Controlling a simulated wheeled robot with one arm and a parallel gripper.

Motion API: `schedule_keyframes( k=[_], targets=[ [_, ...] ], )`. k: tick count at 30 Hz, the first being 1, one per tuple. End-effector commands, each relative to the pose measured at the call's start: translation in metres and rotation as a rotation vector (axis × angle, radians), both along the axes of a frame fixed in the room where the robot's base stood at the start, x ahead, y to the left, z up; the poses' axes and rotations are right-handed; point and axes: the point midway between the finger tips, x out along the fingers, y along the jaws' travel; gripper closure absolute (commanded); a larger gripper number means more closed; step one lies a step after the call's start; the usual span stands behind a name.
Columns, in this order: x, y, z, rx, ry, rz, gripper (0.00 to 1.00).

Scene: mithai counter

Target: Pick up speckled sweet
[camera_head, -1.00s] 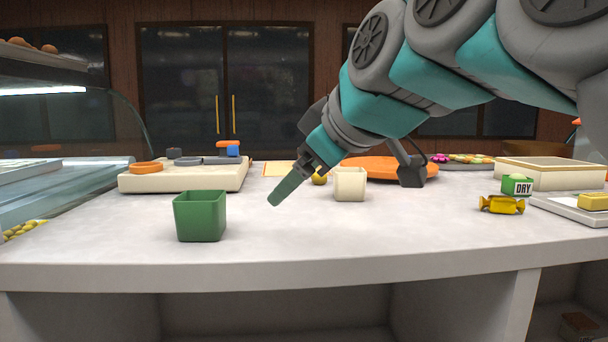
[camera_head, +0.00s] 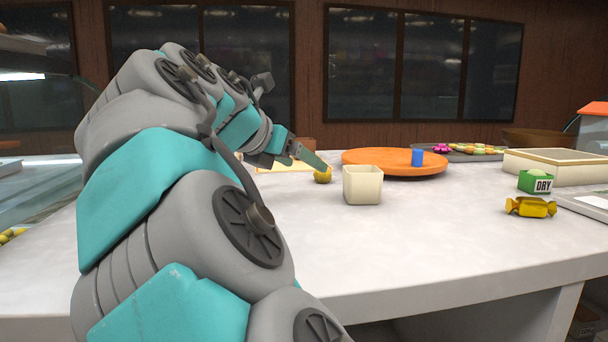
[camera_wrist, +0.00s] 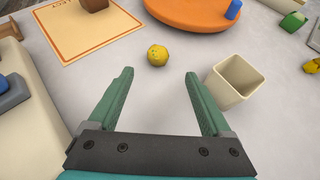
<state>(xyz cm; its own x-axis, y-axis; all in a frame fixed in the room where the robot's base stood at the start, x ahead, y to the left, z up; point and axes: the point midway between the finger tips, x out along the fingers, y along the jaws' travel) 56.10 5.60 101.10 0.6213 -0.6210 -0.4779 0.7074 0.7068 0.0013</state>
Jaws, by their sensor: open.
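The speckled sweet is a small yellow ball with dark specks; it rests on the counter in the wrist view (camera_wrist: 157,55) and in the head view (camera_head: 322,175). My gripper (camera_wrist: 158,78) is open and empty in the wrist view, its two green fingers pointing toward the sweet. The sweet lies just beyond the fingertips, roughly midway between them, and is not held. In the head view my gripper (camera_head: 318,163) shows beside and partly over the top of the sweet.
A cream cup (camera_wrist: 236,80) stands close to the right finger. An orange round board (camera_wrist: 200,8) with a blue cylinder (camera_wrist: 233,9) lies behind. A paper mat (camera_wrist: 83,32) is at the left. A yellow wrapped candy (camera_head: 530,207) and green DRY box (camera_head: 535,182) are at the right.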

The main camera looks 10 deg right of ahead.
Motion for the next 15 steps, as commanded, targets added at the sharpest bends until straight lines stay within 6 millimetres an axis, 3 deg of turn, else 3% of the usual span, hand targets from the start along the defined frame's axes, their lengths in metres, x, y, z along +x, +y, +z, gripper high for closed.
schedule_keyframes(
  k=[15],
  targets=[
    [0.036, -0.031, -0.026, -0.002, 0.005, -0.004, 0.17]
  ],
)
